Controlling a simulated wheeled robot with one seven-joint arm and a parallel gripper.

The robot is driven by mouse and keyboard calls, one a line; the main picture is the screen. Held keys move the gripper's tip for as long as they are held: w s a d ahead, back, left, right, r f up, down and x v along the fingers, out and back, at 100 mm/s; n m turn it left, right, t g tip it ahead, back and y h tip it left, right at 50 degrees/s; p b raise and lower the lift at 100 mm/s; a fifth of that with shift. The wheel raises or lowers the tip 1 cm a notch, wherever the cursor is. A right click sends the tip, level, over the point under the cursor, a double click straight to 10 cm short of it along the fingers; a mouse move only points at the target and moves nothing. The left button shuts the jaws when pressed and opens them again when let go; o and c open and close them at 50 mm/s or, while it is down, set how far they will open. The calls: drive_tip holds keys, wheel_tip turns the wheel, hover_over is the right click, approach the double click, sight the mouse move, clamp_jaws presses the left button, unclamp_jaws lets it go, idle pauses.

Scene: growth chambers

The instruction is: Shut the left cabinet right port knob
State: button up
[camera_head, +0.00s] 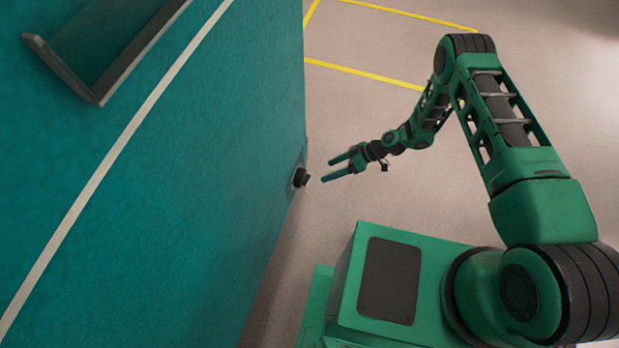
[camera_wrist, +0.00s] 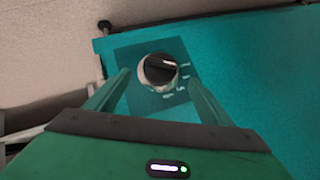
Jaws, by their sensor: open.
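The port knob (camera_head: 301,177) is a small black knob low on the right-hand side of the teal cabinet (camera_head: 190,170). In the wrist view the knob (camera_wrist: 158,70) is round and dark with a pale ring, set on a darker square plate (camera_wrist: 132,50) with small pale marks to its right. My gripper (camera_head: 328,169) is open in the head view, just right of the knob and apart from it, pointing at it. In the wrist view its two fingers (camera_wrist: 158,82) stand left and right of the knob. Nothing is between them in their grasp.
A dark-edged handle or ledge (camera_head: 100,60) sticks out from the cabinet at the upper left. The floor (camera_head: 400,30) to the right is clear, with yellow lines (camera_head: 370,75).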

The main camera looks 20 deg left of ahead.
sight(308, 179)
drive_tip(key=x, duration=1.1)
drive_tip(key=shift+s+d, duration=0.1)
drive_tip(key=shift+c, duration=0.3)
drive_tip(key=c, duration=0.8)
